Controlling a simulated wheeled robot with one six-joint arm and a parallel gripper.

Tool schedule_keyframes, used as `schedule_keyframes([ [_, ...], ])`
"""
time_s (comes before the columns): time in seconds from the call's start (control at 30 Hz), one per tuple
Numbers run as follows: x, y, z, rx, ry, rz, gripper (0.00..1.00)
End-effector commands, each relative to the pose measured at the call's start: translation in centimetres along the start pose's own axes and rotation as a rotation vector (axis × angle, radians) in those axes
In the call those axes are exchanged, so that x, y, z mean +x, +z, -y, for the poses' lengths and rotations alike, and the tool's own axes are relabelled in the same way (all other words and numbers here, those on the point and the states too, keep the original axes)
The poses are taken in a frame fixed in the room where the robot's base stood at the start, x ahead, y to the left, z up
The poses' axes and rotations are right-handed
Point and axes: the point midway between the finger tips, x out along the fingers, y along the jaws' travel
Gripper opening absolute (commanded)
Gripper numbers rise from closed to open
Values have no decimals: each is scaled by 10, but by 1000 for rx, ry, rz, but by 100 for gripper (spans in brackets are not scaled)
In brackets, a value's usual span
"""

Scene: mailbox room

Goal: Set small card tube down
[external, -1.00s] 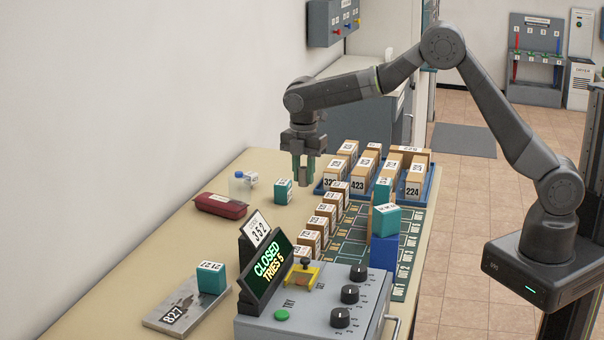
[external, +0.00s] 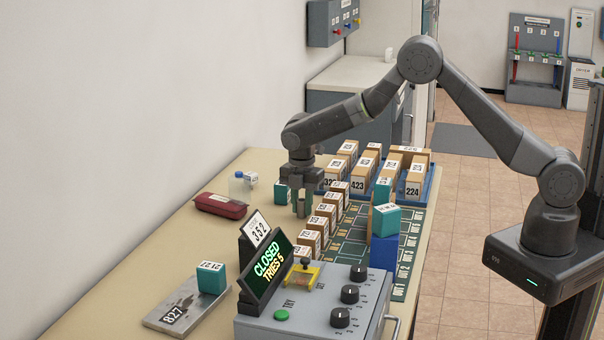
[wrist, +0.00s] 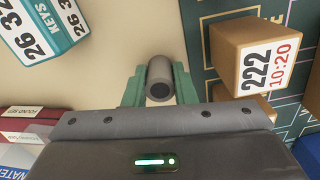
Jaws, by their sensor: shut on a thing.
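The small card tube (wrist: 160,79) is a grey cylinder with a dark end, held between the green fingers of my gripper (wrist: 158,88) in the wrist view. In the external view my gripper (external: 301,205) points down, low over the beige table, left of the row of tan boxes. The tube (external: 301,208) is only partly visible there between the fingers. I cannot tell whether its lower end touches the table.
A tan box labelled 222 (wrist: 254,55) stands close right of the fingers. A teal KEYS box (wrist: 45,25) lies to the left. A red case (external: 220,206) and a grey control box (external: 315,310) are on the table (external: 205,245). Bare table lies left of my gripper.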

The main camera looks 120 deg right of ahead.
Motion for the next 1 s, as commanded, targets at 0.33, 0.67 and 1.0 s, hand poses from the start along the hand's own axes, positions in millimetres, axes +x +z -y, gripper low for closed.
schedule_keyframes([
  [0.33,3,0,0,0,0,0,42],
  [0.67,1,0,0,0,0,0,46],
  [1.0,-50,0,-1,0,6,-1,46],
])
